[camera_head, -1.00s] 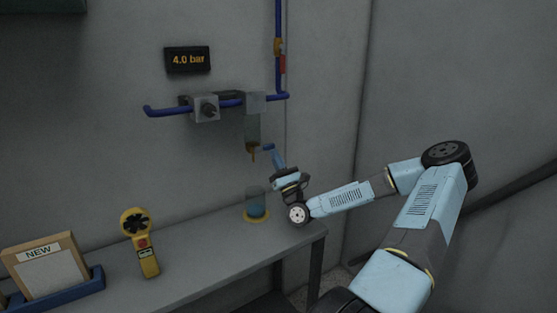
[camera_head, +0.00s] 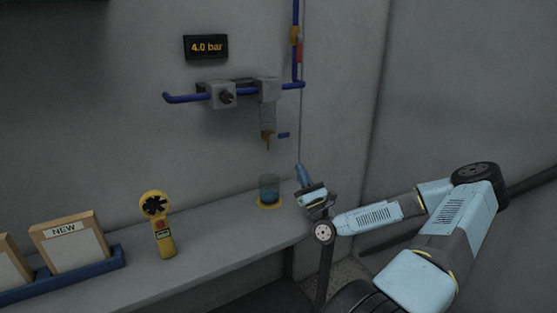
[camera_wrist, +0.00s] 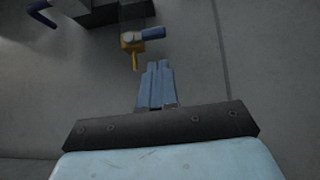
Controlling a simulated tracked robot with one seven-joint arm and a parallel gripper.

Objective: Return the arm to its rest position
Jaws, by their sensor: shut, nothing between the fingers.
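My gripper (camera_head: 302,174) is at the end of my light-blue arm, above the right end of the grey bench in the head view. In the wrist view its fingers (camera_wrist: 157,84) lie close together and hold nothing. The fingers are apart from the yellow drain valve (camera_wrist: 133,45) with its blue handle (camera_wrist: 148,33), which lies ahead of them. In the head view the drain valve (camera_head: 267,141) hangs under a clear bowl (camera_head: 268,119), up and to the left of my gripper. My arm reaches in from the lower right.
A glass with blue liquid (camera_head: 269,188) stands on a yellow disc (camera_head: 269,205), left of my gripper. A yellow fan-like meter (camera_head: 158,222) and a board marked NEW (camera_head: 70,243) stand farther left on the bench (camera_head: 205,228). Blue pipe (camera_head: 184,98) runs along the wall.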

